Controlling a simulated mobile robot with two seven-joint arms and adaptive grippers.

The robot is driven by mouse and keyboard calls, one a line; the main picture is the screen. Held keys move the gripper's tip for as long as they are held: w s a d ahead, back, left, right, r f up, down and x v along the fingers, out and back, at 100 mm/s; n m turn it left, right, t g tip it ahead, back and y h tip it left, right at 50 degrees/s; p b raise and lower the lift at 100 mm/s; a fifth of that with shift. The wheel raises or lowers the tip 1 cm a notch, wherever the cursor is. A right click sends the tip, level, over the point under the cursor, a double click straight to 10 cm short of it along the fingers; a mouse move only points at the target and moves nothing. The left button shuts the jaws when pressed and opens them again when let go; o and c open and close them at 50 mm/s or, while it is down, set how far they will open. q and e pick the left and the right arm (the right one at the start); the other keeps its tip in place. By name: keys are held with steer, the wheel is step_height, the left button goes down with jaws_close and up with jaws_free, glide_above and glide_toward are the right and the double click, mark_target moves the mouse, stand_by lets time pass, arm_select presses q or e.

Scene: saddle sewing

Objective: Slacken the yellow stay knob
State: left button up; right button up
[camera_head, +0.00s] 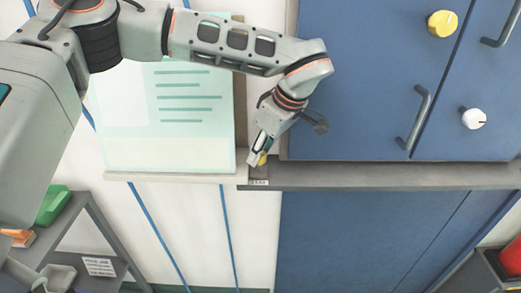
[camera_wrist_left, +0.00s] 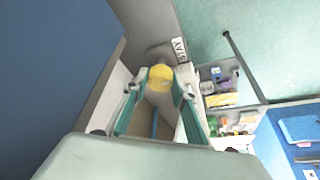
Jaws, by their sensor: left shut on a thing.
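The yellow stay knob (camera_head: 263,159) shows as a small patch at my left gripper's tip in the head view, beside a small label on the grey ledge. In the left wrist view the yellow knob (camera_wrist_left: 159,79) sits between the two fingers, beside a label reading "STAY" (camera_wrist_left: 178,50). My left gripper (camera_head: 258,157) is shut on the knob; it also shows in the left wrist view (camera_wrist_left: 160,85). The fingers hide part of the knob in the head view. My right gripper is not in view.
A blue cabinet has another yellow knob (camera_head: 442,23), a white knob (camera_head: 473,118) and grey handles (camera_head: 421,118). A grey ledge (camera_head: 390,176) runs below it. A pale board (camera_head: 165,120) with green lines stands left. A shelf (camera_head: 88,215) holds small items at lower left.

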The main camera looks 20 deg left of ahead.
arm_select(q)
steer(key=o, duration=1.1)
steer(key=shift+r, duration=0.1)
steer(key=v, duration=1.2)
